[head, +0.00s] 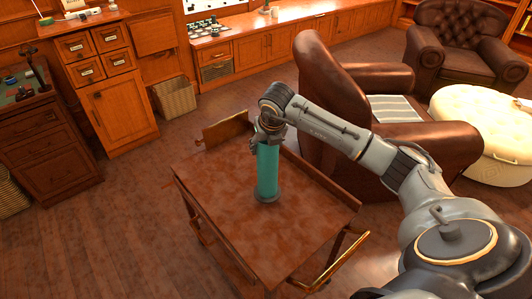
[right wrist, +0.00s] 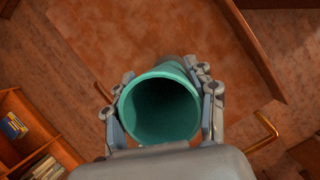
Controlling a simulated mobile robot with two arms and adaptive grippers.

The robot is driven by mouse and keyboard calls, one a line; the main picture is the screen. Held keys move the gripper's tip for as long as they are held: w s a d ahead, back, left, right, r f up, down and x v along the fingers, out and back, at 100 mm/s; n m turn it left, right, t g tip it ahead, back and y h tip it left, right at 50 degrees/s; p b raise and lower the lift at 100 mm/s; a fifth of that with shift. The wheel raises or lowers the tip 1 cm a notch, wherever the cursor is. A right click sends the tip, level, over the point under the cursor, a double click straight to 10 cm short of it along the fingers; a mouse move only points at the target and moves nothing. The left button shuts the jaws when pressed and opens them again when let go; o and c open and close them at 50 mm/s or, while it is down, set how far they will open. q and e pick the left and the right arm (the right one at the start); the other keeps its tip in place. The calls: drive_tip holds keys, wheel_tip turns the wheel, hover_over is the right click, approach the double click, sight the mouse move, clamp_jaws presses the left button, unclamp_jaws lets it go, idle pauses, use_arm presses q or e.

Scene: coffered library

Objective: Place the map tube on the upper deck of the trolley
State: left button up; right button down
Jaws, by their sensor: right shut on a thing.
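The map tube (head: 267,170) is a teal cylinder with a dark band at its lower end. It stands upright over the middle of the trolley's upper deck (head: 220,195); its lower end appears to be at the deck, but I cannot tell whether it touches. My right gripper (head: 271,127) is shut on the tube near its top, from above. In the right wrist view the tube's round open mouth (right wrist: 160,108) sits between the fingers of my right gripper (right wrist: 160,88), with the brown deck (right wrist: 200,28) beyond. My left gripper is not in view.
A brown leather armchair (head: 335,90) stands close to the right of the trolley. A brass rail (head: 340,262) is at the trolley's near right edge. The deck around the tube is bare. Wooden cabinets (head: 100,75) and a wicker basket (head: 174,98) are at the back left.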

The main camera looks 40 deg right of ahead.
drive_tip(key=f, duration=0.3)
drive_tip(key=shift+w+d+f+p, duration=0.2)
drive_tip(key=shift+f+p, duration=0.1)
drive_tip(key=shift+p, duration=0.05)
drive_tip(key=shift+c, duration=2.2)
unclamp_jaws()
drive_tip(key=shift+f, duration=0.1)
drive_tip(key=v, duration=1.2)
